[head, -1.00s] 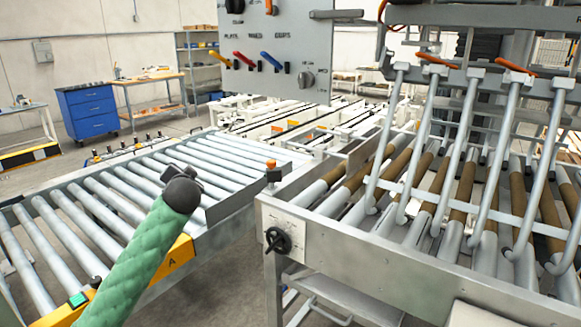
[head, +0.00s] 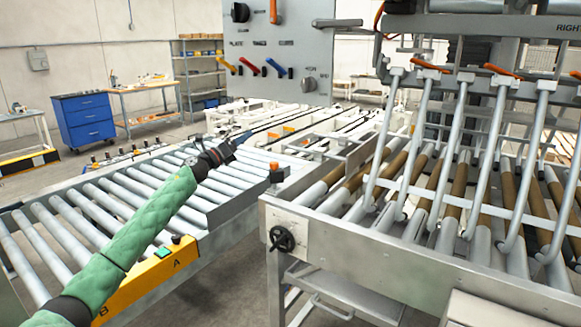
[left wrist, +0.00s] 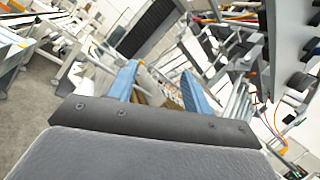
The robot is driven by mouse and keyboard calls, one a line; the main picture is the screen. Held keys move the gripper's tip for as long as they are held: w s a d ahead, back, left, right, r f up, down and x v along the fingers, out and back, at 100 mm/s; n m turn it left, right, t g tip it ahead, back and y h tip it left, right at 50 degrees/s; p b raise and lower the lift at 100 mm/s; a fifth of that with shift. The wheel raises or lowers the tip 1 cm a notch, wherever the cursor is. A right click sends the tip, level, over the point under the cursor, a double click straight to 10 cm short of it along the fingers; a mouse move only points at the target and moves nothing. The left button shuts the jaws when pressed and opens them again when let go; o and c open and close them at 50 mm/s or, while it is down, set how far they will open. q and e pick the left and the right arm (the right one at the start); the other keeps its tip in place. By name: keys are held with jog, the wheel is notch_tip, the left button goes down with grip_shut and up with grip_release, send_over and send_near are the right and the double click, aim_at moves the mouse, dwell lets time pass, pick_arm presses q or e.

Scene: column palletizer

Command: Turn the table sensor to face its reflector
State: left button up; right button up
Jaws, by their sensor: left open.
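A small dark block with an orange top (head: 275,172), which looks like the table sensor, stands at the corner between the two roller beds in the head view. Which way it faces is too small to tell. I cannot make out its reflector for certain. My left gripper (head: 228,150) is above the far part of the left roller bed, left of and apart from that block. In the left wrist view its two blue fingers (left wrist: 160,88) are spread with nothing held between them. My right gripper is not in view.
The left roller bed (head: 100,205) has a yellow panel (head: 155,268) with a green button. A metal roller frame (head: 400,262) with a black handwheel (head: 283,239) and upright bars stands at right. A grey control panel (head: 270,50) with coloured levers hangs above.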

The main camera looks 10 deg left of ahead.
aim_at(275, 162)
pick_arm(q)
jog(key=s+d+f+m+g+h, duration=0.4)
jog(key=s+d+f+m+g, duration=0.25)
jog(key=m+g, duration=0.45)
jog(key=shift+m+t, duration=0.4)
jog(key=shift+m, duration=0.3)
jog(key=p+x, duration=0.1)
jog(key=x, duration=0.2)
jog(key=p+x, duration=0.1)
jog(key=x, duration=0.2)
jog(key=shift+w+d, duration=0.1)
jog(key=shift+w, duration=0.3)
jog(key=shift+p+x, duration=0.35)
jog(key=shift+x, duration=0.5)
jog(key=shift+f, duration=0.2)
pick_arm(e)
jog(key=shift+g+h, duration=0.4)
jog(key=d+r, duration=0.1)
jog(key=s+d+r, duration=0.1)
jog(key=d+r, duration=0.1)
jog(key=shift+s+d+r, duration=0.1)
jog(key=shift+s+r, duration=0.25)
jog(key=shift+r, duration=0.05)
pick_arm(q)
jog(key=c, duration=1)
